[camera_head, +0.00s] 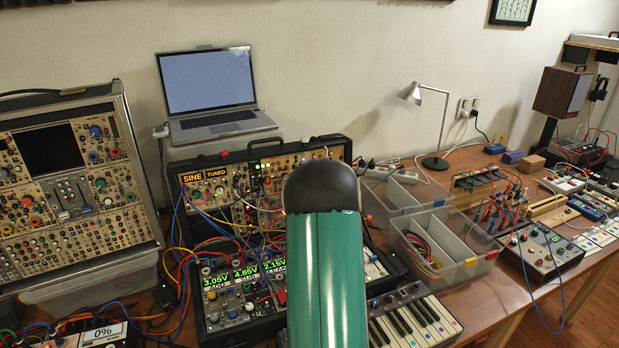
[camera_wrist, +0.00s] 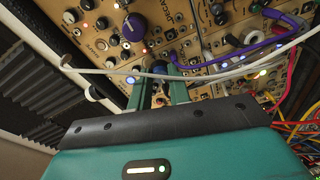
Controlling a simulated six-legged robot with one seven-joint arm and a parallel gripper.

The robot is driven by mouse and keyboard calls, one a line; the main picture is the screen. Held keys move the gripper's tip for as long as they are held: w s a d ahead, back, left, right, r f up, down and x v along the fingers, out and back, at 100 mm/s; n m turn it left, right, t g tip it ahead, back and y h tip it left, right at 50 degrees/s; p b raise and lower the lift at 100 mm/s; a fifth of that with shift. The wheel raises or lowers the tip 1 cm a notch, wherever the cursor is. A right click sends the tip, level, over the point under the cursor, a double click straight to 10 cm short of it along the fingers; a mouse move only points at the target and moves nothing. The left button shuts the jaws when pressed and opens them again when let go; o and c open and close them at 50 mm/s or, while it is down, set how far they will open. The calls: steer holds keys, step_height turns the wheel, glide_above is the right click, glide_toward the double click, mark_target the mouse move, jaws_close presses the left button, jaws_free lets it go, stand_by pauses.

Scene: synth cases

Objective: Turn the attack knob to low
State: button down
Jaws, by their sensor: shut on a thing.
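In the wrist view my gripper (camera_wrist: 160,76) reaches up to a tan synth panel (camera_wrist: 188,48). Its two green fingers are shut on a small dark knob (camera_wrist: 158,67), which shows only partly between the fingertips. I cannot read a label that says whether it is the attack knob, nor where its pointer stands. A large dark blue knob (camera_wrist: 133,27) with a light pointer line sits above and left of the fingers, apart from them. In the head view my green arm covers the middle of the synth case (camera_head: 262,150), and the gripper is hidden.
In the wrist view a white cable (camera_wrist: 225,70) crosses close to the fingers, and a purple cable (camera_wrist: 235,55) runs at right. In the head view a laptop (camera_head: 210,90) stands behind the case. A keyboard (camera_head: 415,320) and clear bins (camera_head: 440,245) are at right.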

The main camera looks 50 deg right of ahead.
steer(key=shift+s+d, duration=0.1)
steer(key=c, duration=1.3)
jaws_free()
steer(key=v, duration=1.3)
steer(key=shift+s+a, duration=0.2)
steer(key=shift+s, duration=0.15)
